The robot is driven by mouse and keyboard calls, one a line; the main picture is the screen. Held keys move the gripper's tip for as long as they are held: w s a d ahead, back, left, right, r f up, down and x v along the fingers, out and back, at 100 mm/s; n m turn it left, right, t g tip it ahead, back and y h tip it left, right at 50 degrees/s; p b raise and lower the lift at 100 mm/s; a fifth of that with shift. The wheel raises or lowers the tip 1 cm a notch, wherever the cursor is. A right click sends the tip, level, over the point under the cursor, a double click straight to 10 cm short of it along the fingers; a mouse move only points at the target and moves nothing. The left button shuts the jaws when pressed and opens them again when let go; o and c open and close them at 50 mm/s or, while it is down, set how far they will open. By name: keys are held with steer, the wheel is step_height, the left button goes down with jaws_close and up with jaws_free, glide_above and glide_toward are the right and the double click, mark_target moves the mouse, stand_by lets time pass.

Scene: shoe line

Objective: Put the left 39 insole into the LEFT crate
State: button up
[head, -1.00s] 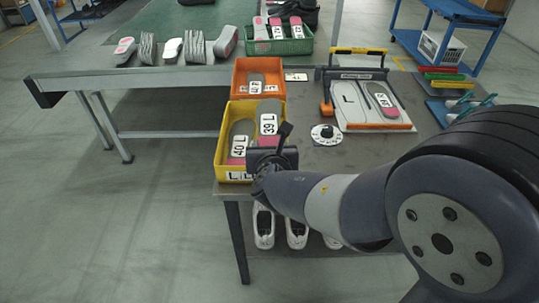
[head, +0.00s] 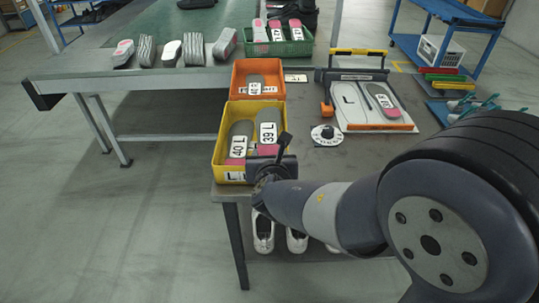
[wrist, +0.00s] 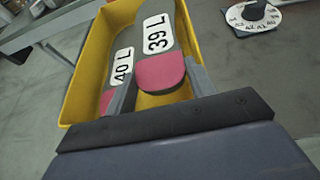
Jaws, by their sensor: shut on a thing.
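The grey 39 L insole (head: 267,120) with a pink heel is inside the yellow crate (head: 216,160), on its right side. My gripper (head: 270,150) is at the crate's front edge; in the wrist view my gripper (wrist: 162,88) has one finger on each side of the pink heel of the 39 L insole (wrist: 160,72), shut on it. The 40 L insole (head: 239,135) lies beside it on the left in the same crate. The crate's front label is mostly hidden by my gripper. Whether the 39 L insole touches the crate floor is hidden.
An orange crate (head: 235,82) with an insole stands directly behind. To the right are a round dial (head: 325,134) and a white board (head: 360,120) with insoles. A green crate (head: 290,48) and several shoe parts are on the rear bench. White shoes (head: 263,232) sit below the table.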

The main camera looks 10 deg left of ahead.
steer(key=o, duration=1)
steer(key=shift+c, duration=0.2)
steer(key=shift+r, duration=0.15)
steer(key=shift+r+p, duration=0.6)
steer(key=shift+p, duration=0.25)
steer(key=p+v, duration=0.2)
steer(key=v, duration=1)
steer(key=shift+f, duration=0.1)
